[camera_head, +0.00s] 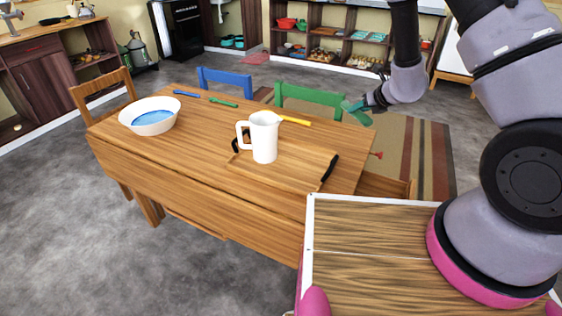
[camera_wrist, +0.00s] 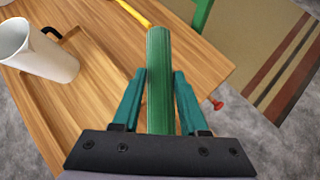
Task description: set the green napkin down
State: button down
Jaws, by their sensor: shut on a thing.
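The green napkin (camera_wrist: 158,70), a long narrow roll, is between the two teal fingers of my gripper (camera_wrist: 160,92), which is shut on it. In the head view the napkin (camera_head: 356,112) shows at the end of my gripper (camera_head: 371,104), above the right far corner of the wooden table (camera_head: 190,143), by the green chair. In the wrist view the napkin's far end lies over the table top in the picture. I cannot tell how high it is above the wood.
A white pitcher (camera_head: 264,138) stands on a wooden tray (camera_head: 290,178) with black handles. A white bowl (camera_head: 150,127) with a blue inside is at the left. Thin blue (camera_head: 186,94), green (camera_head: 223,103) and yellow (camera_head: 294,120) items lie along the far edge. Blue and green (camera_head: 310,95) chairs stand behind.

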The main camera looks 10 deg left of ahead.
jog(key=s+a+n+g+y, duration=0.2)
jog(key=s+a+n+y, duration=0.15)
jog(key=a, duration=0.65)
jog(key=n+g+y, duration=0.1)
jog(key=n+g, duration=0.2)
jog(key=g, duration=0.1)
send_over(290, 164)
jog(key=s+d, duration=0.1)
jog(key=d, duration=0.3)
notch_tip(290, 164, down, 12)
jog(key=shift+a+r, duration=0.1)
jog(key=shift+r, duration=0.15)
jog(key=shift+f, duration=2.25)
jog(key=c, duration=0.7)
grip_release()
